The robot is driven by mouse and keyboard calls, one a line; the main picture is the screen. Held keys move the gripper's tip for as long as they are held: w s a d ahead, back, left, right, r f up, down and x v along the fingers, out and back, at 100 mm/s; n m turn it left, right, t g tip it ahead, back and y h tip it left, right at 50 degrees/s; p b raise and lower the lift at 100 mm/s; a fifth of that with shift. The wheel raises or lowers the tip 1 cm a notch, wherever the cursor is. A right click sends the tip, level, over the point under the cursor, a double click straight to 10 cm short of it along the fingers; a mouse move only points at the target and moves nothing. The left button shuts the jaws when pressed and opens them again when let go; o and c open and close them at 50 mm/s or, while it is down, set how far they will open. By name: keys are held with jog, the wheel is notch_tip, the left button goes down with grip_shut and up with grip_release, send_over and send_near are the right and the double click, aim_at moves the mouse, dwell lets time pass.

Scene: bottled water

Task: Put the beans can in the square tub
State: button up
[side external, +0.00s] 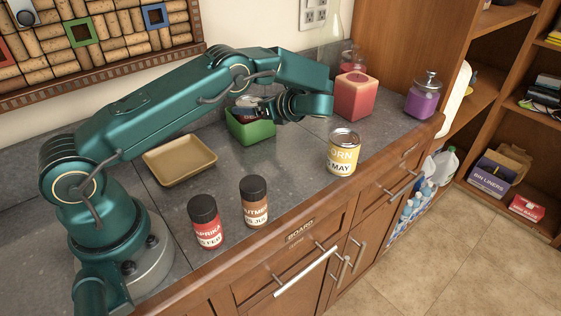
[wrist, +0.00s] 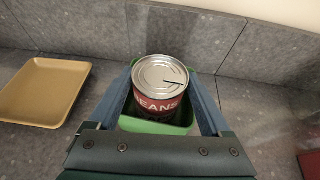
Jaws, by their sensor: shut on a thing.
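The beans can (wrist: 160,88) is red with a silver lid and shows upright in the wrist view. It also shows in the side view (side external: 247,103), partly hidden by my gripper. My gripper (side external: 258,105) is shut on the can, with a finger on either side of it. The square tub (side external: 255,132) is green and stands on the grey counter; its rim also shows around the can in the wrist view (wrist: 155,127). The can is over the tub's opening, and its lower part is hidden, so I cannot tell whether it touches the tub's floor.
A shallow tan tray (side external: 180,160) lies left of the tub. A paprika jar (side external: 207,222) and a nutmeg jar (side external: 254,202) stand near the front edge. A corn can (side external: 343,153) stands to the right, with a red container (side external: 355,96) and purple jar (side external: 423,96) behind.

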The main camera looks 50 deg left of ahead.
jog(key=shift+f, duration=0.1)
jog(key=o, duration=1.5)
jog(key=shift+f, duration=0.1)
jog(key=s+v, duration=0.1)
jog(key=v, duration=1.1)
notch_tip(320, 180, up, 6)
jog(key=n+t+h, duration=0.2)
jog(key=n+h, duration=0.1)
jog(key=h, duration=0.1)
jog(key=shift+s+d+n+t+h, duration=0.8)
jog(key=shift+s+d+n+h, duration=1.2)
jog(key=shift+s, duration=1.5)
jog(key=shift+s+d+n+t+h, duration=0.8)
jog(key=shift+s+d+n+h, duration=0.4)
jog(key=shift+s+n, duration=1.9)
jog(key=shift+s+d+n+t+h, duration=0.8)
jog(key=shift+s+d+n+h, duration=0.95)
jog(key=shift+s, duration=2.15)
